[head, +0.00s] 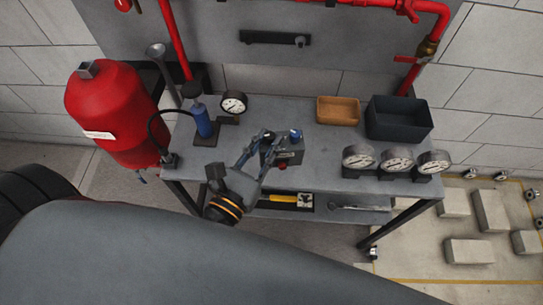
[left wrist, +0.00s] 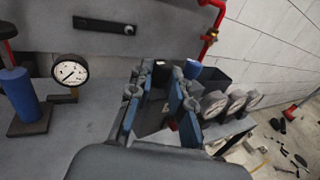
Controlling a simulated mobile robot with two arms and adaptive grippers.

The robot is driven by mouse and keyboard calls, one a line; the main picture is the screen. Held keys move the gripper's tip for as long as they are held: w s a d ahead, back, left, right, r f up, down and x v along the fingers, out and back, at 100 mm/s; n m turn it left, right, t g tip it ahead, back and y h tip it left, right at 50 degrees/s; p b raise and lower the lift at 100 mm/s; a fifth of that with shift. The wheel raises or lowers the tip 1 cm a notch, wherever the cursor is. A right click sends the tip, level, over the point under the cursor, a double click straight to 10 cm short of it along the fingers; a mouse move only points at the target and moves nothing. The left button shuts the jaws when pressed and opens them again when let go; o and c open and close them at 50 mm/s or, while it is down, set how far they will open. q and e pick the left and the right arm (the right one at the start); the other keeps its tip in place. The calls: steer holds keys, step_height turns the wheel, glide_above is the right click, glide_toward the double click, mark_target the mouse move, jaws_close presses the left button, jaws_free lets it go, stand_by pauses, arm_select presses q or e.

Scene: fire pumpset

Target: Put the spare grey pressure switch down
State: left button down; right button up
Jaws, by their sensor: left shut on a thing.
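The grey pressure switch (head: 290,153) is a small box with a blue part on top and a red part low on its front. It is at the front middle of the grey bench top (head: 235,150). My left gripper (head: 262,148) is shut on it from the left and front. In the left wrist view the switch (left wrist: 154,118) shows dark between the two blue-edged fingers (left wrist: 157,108), which hide part of it. I cannot tell whether its underside touches the bench. My right gripper is not in view.
A blue cylinder (head: 202,120) and a gauge (head: 233,104) stand left on the bench. A wooden tray (head: 338,110) and a dark bin (head: 399,119) stand at the back right. Three gauges (head: 396,160) line the right front. A red tank (head: 112,115) stands left.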

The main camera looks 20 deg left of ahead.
mark_target(287, 138)
arm_select(q)
steer(key=d, duration=0.1)
steer(key=s+d, duration=0.1)
steer(key=d+h, duration=0.1)
steer(key=shift+s+d+r+m, duration=0.15)
steer(key=shift+s+r+m, duration=0.15)
steer(key=shift+m, duration=0.1)
steer(key=d+m+h+p, duration=0.1)
steer(key=d+h, duration=0.1)
steer(key=d, duration=0.3)
steer(key=w+a+f, duration=0.1)
steer(key=w+a, duration=0.1)
steer(key=w+a+f, duration=0.1)
steer(key=w, duration=0.1)
steer(key=w+a+f+b, duration=0.1)
steer(key=w+a, duration=0.1)
steer(key=shift+w+a+f, duration=0.3)
steer(key=shift+w+f, duration=0.1)
steer(key=w+a+f+b, duration=0.1)
steer(key=f+b, duration=0.2)
steer(key=w+a+f+b, duration=0.1)
steer(key=f+b, duration=0.1)
steer(key=f, duration=0.1)
steer(key=w+a+f+b, duration=0.1)
steer(key=f+b, duration=0.2)
steer(key=shift+w+b, duration=0.3)
steer(key=shift+b, duration=0.05)
steer(key=shift+r, duration=0.15)
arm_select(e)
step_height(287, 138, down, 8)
